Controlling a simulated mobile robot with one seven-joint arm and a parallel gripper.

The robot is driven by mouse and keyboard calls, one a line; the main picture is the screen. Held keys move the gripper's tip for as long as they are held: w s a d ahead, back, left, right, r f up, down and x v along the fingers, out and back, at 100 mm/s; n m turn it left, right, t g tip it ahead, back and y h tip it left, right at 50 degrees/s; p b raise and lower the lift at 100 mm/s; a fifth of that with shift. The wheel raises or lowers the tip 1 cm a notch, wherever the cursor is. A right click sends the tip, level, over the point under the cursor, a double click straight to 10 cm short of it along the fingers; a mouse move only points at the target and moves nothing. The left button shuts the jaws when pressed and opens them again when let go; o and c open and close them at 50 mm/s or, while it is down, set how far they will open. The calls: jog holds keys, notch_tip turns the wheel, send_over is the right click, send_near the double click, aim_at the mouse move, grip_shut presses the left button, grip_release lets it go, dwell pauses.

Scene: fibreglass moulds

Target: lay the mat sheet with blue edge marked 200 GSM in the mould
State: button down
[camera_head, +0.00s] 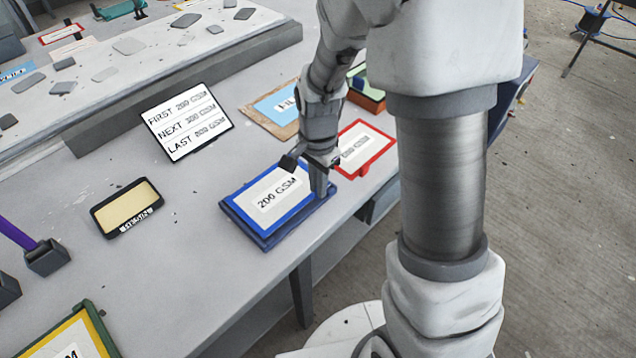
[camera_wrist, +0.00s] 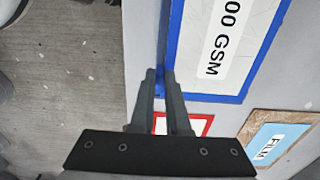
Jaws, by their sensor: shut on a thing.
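The blue-edged mat sheet (camera_head: 262,206), with a white label reading 200 GSM, lies flat near the front edge of the bench in the head view. In the wrist view the same sheet (camera_wrist: 250,48) fills the upper right, partly cut off. My gripper (camera_head: 318,186) is at the sheet's right-hand end in the head view. In the wrist view my gripper (camera_wrist: 162,72) has its fingers close together on the sheet's blue edge. The sheet appears still down at bench level. I cannot identify the mould for certain in either view.
A red-edged sheet (camera_head: 362,148) lies close to the right, and a film sheet (camera_head: 276,106) lies behind. A white card (camera_head: 187,122) lists three GSM lines, the top one FIRST 200 GSM. A black-edged yellow tray (camera_head: 127,207) sits left. Bare bench lies between.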

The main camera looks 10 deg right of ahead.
jog(key=shift+f, duration=0.1)
jog(key=shift+f+b, duration=0.45)
jog(key=shift+f, duration=0.1)
jog(key=shift+f, duration=0.1)
dwell(0.3)
jog(key=c, duration=0.8)
grip_release()
notch_tip(320, 180, up, 18)
jog(key=p, duration=0.3)
jog(key=shift+f, duration=0.25)
